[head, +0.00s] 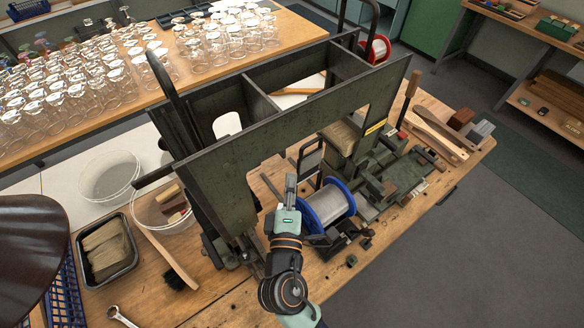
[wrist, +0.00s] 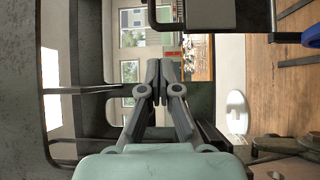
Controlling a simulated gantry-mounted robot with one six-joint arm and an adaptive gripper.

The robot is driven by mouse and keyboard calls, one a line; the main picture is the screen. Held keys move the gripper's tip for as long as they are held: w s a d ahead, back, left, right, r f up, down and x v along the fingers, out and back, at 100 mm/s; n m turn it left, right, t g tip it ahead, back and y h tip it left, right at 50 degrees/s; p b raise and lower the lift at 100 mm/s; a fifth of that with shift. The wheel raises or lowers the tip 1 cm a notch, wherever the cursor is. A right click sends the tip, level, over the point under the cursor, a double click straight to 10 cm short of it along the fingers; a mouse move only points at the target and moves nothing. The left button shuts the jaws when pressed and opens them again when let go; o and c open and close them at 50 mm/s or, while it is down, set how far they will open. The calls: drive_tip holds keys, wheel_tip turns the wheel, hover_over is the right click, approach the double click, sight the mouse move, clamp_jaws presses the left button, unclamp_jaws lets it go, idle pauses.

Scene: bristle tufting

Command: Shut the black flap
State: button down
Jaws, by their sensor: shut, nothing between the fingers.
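A dark machine stands on the wooden bench, with a long dark green-black plate (head: 270,125) across its top. A small black-framed flap (head: 310,158) stands raised in its middle, above the blue-rimmed spool (head: 328,205); I cannot tell for certain that it is the task's flap. What looks like the same framed piece shows at the top of the wrist view (wrist: 206,14). My gripper (head: 291,181) is shut and empty, pointing up just left of the framed piece and apart from it in the picture. Its closed fingertips show in the wrist view (wrist: 158,66).
Many glasses (head: 70,95) crowd the bench behind. A brush (head: 172,262), a clear tub (head: 160,210) and a black tray (head: 108,250) lie to the left. Wooden handles (head: 440,132) lie at the right. The machine's uprights and plate leave little room around my gripper.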

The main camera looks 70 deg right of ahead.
hover_over(309, 161)
drive_tip(key=w+a, duration=0.3)
drive_tip(key=a, duration=0.1)
drive_tip(key=shift+d+r, duration=0.2)
drive_tip(key=shift+d, duration=0.05)
